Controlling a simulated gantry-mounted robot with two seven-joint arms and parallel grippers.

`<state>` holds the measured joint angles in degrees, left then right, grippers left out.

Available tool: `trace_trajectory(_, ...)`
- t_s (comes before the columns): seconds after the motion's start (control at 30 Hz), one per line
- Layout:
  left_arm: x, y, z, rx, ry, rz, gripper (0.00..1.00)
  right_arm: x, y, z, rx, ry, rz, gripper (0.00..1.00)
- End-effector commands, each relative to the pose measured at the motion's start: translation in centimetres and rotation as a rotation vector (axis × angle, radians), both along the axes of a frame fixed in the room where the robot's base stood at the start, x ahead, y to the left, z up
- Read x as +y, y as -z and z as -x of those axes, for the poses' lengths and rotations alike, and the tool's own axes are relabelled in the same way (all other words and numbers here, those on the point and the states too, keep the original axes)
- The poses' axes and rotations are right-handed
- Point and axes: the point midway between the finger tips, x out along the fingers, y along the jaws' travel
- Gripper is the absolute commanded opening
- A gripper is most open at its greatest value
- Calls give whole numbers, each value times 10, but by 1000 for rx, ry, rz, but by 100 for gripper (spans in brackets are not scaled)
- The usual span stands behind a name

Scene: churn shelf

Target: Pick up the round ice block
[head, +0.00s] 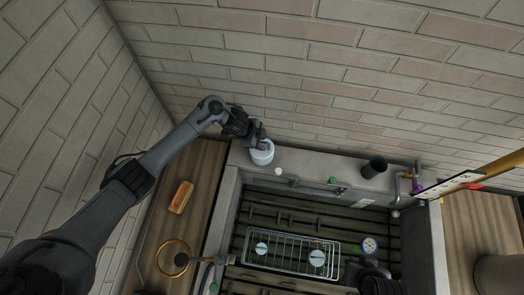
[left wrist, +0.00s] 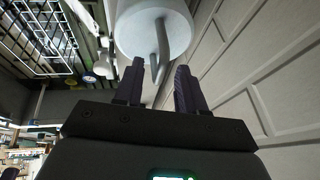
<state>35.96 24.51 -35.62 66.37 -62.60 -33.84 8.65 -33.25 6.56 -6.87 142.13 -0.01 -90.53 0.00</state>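A pale, round, cylinder-shaped block (head: 262,153), which looks like the round ice block, sits on the grey ledge at the back left. In the left wrist view the pale block (left wrist: 140,30) fills the top middle, with a grey bent handle on its near face. My left gripper (left wrist: 160,88) is open, its two dark fingers apart. The handle's end shows in the gap between the fingertips; I cannot tell whether they touch it. In the head view the left gripper (head: 258,136) is right at the block and mostly hidden. A dark part at the bottom edge may be my right gripper.
A wire rack (head: 290,238) holds two pale discs (head: 262,248) over the slatted basin. A small white piece (head: 278,171), a dark green cup (head: 374,167) and a tap (head: 396,185) are along the ledge. An orange-red block (head: 181,197) lies on the left wooden counter. Brick walls stand close behind.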

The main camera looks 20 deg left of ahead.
Motion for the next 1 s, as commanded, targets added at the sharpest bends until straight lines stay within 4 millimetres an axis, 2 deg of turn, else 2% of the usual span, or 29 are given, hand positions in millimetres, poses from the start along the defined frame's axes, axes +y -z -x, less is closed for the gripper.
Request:
trace_trajectory(0.07,0,0,0,0,0,0,40,0,0,0,0,0,0,0)
trace_trajectory(0.3,0,0,0,0,-1,0,3,-1,0,0,0,-4,5,0)
trace_trajectory(0.33,0,0,0,0,-1,0,0,-1,0,0,0,-4,6,0)
trace_trajectory(1.0,0,-1,0,0,-1,0,0,-1,0,0,0,-4,5,0)
